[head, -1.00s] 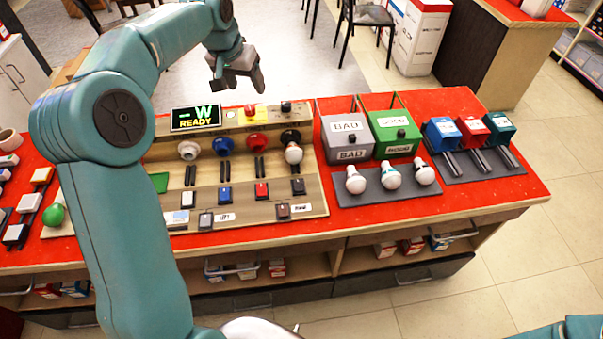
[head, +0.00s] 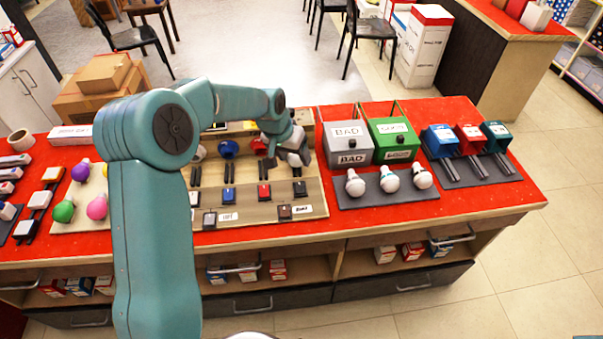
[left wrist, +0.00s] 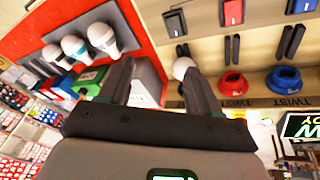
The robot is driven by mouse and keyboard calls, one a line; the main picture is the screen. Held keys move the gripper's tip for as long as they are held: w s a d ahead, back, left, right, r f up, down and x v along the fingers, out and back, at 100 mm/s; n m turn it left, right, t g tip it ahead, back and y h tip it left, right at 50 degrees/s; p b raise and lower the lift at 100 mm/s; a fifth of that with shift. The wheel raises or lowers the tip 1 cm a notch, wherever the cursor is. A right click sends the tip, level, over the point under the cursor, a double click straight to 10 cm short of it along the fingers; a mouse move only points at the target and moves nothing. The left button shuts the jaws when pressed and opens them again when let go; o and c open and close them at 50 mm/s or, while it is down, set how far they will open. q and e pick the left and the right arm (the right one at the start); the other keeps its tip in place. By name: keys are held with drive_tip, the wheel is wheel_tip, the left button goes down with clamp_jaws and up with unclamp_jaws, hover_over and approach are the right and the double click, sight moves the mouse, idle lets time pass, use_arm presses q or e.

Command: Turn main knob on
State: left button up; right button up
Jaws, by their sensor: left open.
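The wooden control panel (head: 255,209) lies on the red counter. A small dark switch (head: 285,212) sits at its front right beside a white label (head: 303,209) whose text I cannot read surely. My left gripper (head: 297,155) is open, above the panel's right column, behind a black rocker (head: 299,188). In the left wrist view a white bulb (left wrist: 183,67) shows partly behind the right finger, with the fingers (left wrist: 158,85) spread apart; contact cannot be told. My right gripper is out of view.
Right of the panel stand the grey BAD box (head: 345,141) and a green box (head: 395,137), with bulbs in front. A blue socket (head: 228,148) and a red rocker (head: 264,190) are left of the gripper. Coloured bulbs such as the purple one (head: 81,172) lie left.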

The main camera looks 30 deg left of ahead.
use_arm(q)
drive_tip(key=shift+h, duration=0.3)
drive_tip(key=d+f, duration=0.1)
drive_tip(key=f, duration=0.1)
drive_tip(key=s+d+f, duration=0.1)
drive_tip(key=d, duration=0.1)
drive_tip(key=shift+f, duration=0.4)
drive_tip(key=shift+w, duration=0.1)
